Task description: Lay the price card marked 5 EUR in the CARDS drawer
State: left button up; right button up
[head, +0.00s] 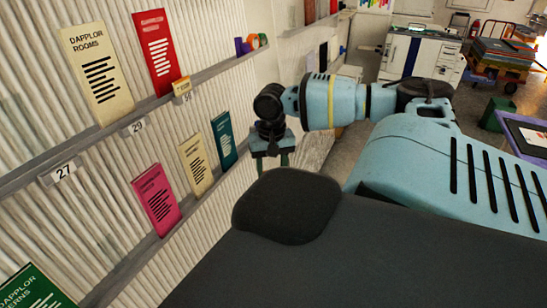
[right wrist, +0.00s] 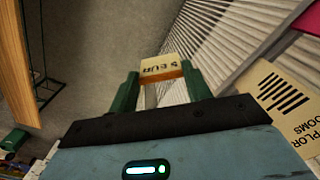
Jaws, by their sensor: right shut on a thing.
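The price card (right wrist: 160,68) is a small cream block with an orange edge, and its dark print looks like 5 EUR. My right gripper (right wrist: 160,88) is shut on it, with a green finger at each side. In the head view my right gripper (head: 272,160) points down beside the ribbed wall, off the lower ledge. My left gripper is not in view. No drawer marked CARDS can be made out in either view.
Ledges on the ribbed wall hold several booklets, such as a red one (head: 155,50) and a pink one (head: 157,198). A small yellow-orange block (head: 181,86) sits on the upper ledge (head: 105,128). A white cabinet (head: 418,55) and a loaded cart (head: 500,55) stand farther back.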

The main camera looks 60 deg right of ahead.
jog(key=w+a+f+n, duration=0.1)
jog(key=w+a+n, duration=0.3)
jog(key=a, duration=0.8)
jog(key=w+a+f+n, duration=0.1)
jog(key=w+a, duration=0.4)
jog(key=a, duration=0.6)
jog(key=w+a+r+n, duration=0.3)
jog(key=a+r, duration=0.2)
jog(key=a, duration=0.4)
jog(key=shift+a+r+n, duration=0.3)
jog(key=shift+r+n, duration=0.1)
